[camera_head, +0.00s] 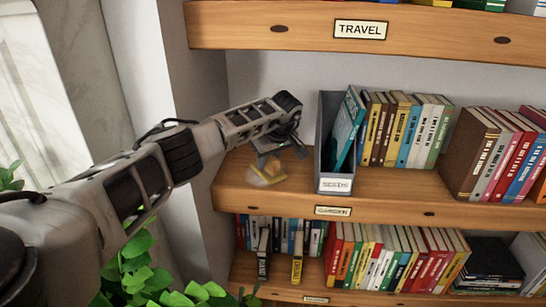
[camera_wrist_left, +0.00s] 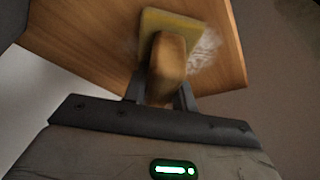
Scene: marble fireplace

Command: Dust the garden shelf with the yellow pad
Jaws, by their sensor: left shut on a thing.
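The garden shelf (camera_head: 390,208) is the wooden middle shelf with the "GARDEN" label (camera_head: 333,211) on its front edge. The yellow pad (camera_head: 273,182) is at the shelf's left end, near the front edge. In the left wrist view the pad (camera_wrist_left: 182,22) shows flat yellow with a wooden handle (camera_wrist_left: 168,55). My left gripper (camera_head: 268,160) is shut on this handle, above the shelf board. A whitish dust patch (camera_wrist_left: 208,42) shows beside the pad on the wood. My right gripper is not in view.
A grey file box (camera_head: 334,150) with a teal book stands just right of the pad. Rows of books (camera_head: 405,130) fill the shelf further right. The travel shelf (camera_head: 260,25) overhangs above. Green leaves (camera_head: 135,265) are at lower left, and a wall closes the left side.

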